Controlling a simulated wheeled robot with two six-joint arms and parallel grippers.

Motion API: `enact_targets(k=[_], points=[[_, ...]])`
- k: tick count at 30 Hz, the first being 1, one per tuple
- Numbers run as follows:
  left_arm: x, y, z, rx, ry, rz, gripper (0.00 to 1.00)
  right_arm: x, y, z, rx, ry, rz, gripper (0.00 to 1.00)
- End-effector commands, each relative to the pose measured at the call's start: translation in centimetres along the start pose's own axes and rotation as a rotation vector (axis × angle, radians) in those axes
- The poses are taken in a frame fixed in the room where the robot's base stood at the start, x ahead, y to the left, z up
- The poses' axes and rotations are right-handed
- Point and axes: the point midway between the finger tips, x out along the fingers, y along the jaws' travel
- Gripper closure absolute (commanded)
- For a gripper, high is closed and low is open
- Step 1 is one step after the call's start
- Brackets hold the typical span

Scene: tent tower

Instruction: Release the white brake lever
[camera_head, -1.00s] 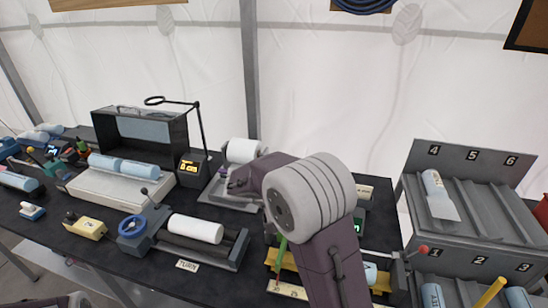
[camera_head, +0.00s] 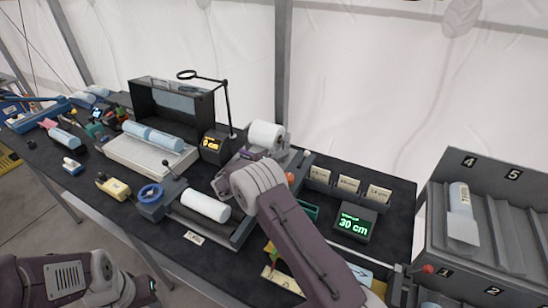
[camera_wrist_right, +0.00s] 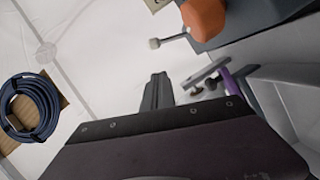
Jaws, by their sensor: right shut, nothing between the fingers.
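A small lever with a whitish knob (camera_wrist_right: 155,43), which looks like the white brake lever, shows in the right wrist view beside an orange knob (camera_wrist_right: 204,17). I cannot make out this lever in the head view, where the orange knob (camera_head: 290,179) sits by the white roll (camera_head: 266,135) on its stand. My right gripper (camera_wrist_right: 157,88) is shut and empty, with a visible gap in the picture between its fingertips and the lever. In the head view, my right arm covers part of the stand. My left arm shows at the lower left; its fingers are not clear.
A display (camera_head: 354,223) reads 30 cm. A numbered grey rack (camera_head: 480,200) stands at the right. The dark table (camera_head: 390,190) has small bare patches.

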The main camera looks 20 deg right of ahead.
Motion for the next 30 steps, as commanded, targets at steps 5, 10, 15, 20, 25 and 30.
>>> enact_targets(k=[5, 10, 15, 20, 25, 30], points=[[-1.4, 0.0, -0.1, 0.000, 0.000, 0.000, 0.64, 3.2, 0.4, 0.8, -0.005, -0.003, 0.001, 1.00], [-2.0, 0.0, -0.2, 0.000, 0.000, 0.000, 0.64, 4.7, 0.2, 2.4, -0.002, -0.003, 0.000, 1.00], [-2.1, 0.0, -0.2, 0.000, 0.000, 0.000, 0.64, 5.2, 0.0, 2.8, 0.000, 0.000, 0.000, 1.00], [-2.0, 0.0, -0.2, 0.000, 0.000, 0.000, 0.64, 5.2, 0.0, 2.8, 0.000, 0.000, -0.001, 1.00], [-1.2, 0.0, -0.1, 0.000, 0.000, 0.000, 0.64, 5.3, -0.3, 3.1, 0.019, -0.001, -0.006, 1.00], [2.2, -0.1, 0.2, 0.000, 0.000, 0.000, 0.64, 5.7, -0.4, 4.2, 0.130, -0.001, -0.042, 1.00]])
